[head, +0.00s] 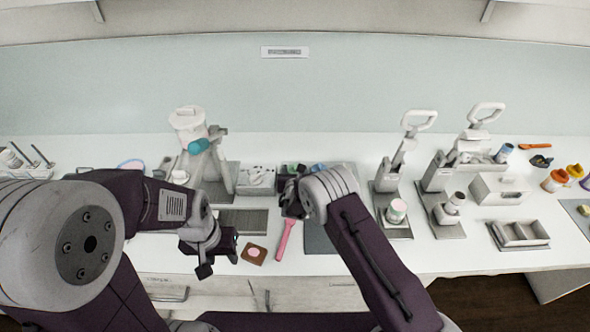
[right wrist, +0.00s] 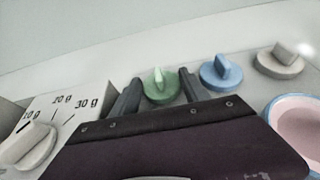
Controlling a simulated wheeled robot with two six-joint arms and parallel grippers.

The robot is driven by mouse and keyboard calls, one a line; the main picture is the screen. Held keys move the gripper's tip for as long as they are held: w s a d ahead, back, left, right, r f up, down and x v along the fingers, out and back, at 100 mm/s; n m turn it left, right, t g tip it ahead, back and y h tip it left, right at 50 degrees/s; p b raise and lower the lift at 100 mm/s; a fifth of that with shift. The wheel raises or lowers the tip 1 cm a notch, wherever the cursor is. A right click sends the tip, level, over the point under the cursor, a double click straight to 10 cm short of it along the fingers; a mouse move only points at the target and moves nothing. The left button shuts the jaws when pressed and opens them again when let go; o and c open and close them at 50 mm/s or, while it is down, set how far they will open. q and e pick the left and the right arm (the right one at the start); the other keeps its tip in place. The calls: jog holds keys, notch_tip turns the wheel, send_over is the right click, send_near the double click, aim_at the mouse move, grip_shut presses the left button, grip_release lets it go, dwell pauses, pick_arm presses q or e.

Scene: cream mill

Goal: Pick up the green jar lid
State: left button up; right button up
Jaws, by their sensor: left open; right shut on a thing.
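The green jar lid (right wrist: 161,86) is round with a raised grip bar. It shows in the right wrist view between the two dark fingers of my right gripper (right wrist: 159,79), which is shut on it. In the head view my right gripper (head: 290,188) is at the middle of the counter, where its arm partly hides the lid. My left gripper (head: 218,262) is open and empty over the front of the counter, left of the pink-handled tool. Whether the green lid touches the surface under it cannot be told.
A blue lid (right wrist: 221,73) and a beige lid (right wrist: 280,61) lie right of the green one. A blue-rimmed pink container (right wrist: 298,122) is at the right edge. A dial box marked in grams (right wrist: 58,122) is at left. A pink-handled tool (head: 285,238) lies in front.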

notch_tip(320, 180, up, 4)
jog(key=shift+d+r+b, duration=0.15)
jog(key=shift+b, duration=0.45)
pick_arm(q)
notch_tip(320, 180, down, 4)
jog(key=shift+r+b, duration=0.25)
jog(key=shift+b, duration=0.9)
pick_arm(e)
jog(key=s+d+r, duration=0.4)
jog(key=d+r, duration=0.2)
jog(key=d, duration=0.4)
jog(key=shift+s+d+r, duration=0.2)
jog(key=shift+d+r, duration=0.05)
jog(key=shift+r, duration=0.1)
